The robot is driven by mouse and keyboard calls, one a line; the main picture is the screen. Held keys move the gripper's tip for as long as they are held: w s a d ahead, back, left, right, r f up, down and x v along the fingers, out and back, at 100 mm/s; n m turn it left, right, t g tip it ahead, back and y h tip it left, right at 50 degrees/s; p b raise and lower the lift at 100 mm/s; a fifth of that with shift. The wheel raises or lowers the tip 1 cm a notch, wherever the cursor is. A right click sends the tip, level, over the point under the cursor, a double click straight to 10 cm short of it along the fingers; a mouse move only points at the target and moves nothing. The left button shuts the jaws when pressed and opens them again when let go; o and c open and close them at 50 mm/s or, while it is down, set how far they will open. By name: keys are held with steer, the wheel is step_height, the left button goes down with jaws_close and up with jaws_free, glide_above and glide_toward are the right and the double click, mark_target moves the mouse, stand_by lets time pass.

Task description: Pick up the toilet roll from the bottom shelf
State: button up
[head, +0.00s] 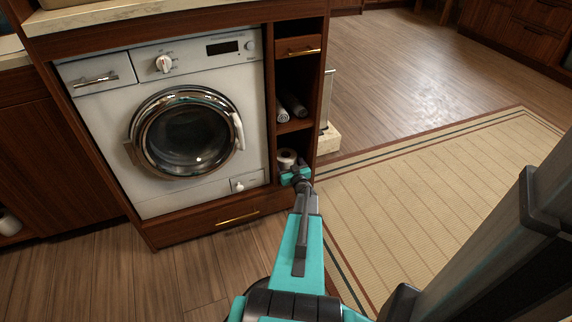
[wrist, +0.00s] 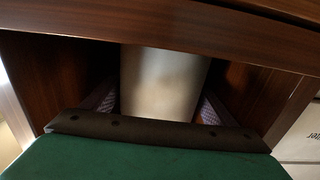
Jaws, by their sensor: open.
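The toilet roll (head: 286,156) is a pale roll in the bottom compartment of the narrow wooden shelf unit (head: 320,95), right of the washing machine. In the wrist view, a pale, smooth, upright surface, which looks like the roll (wrist: 165,80), stands between my two patterned fingertips. My gripper (head: 292,172) reaches into the compartment opening and partly hides the roll in the head view. In the wrist view my gripper (wrist: 160,103) is open, with one finger at each side of the roll. I cannot tell whether either finger touches it. The roll's base is hidden.
The shelf above (head: 296,125) holds rolled towels (head: 290,108), with a drawer (head: 298,46) over them. The washing machine (head: 185,130) stands left. In the wrist view, a wooden board (wrist: 160,30) crosses above the roll. The rug (head: 440,190) at right is clear.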

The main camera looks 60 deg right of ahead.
steer(key=shift+x, duration=1.2)
steer(key=shift+c, duration=0.5)
steer(key=c, duration=0.8)
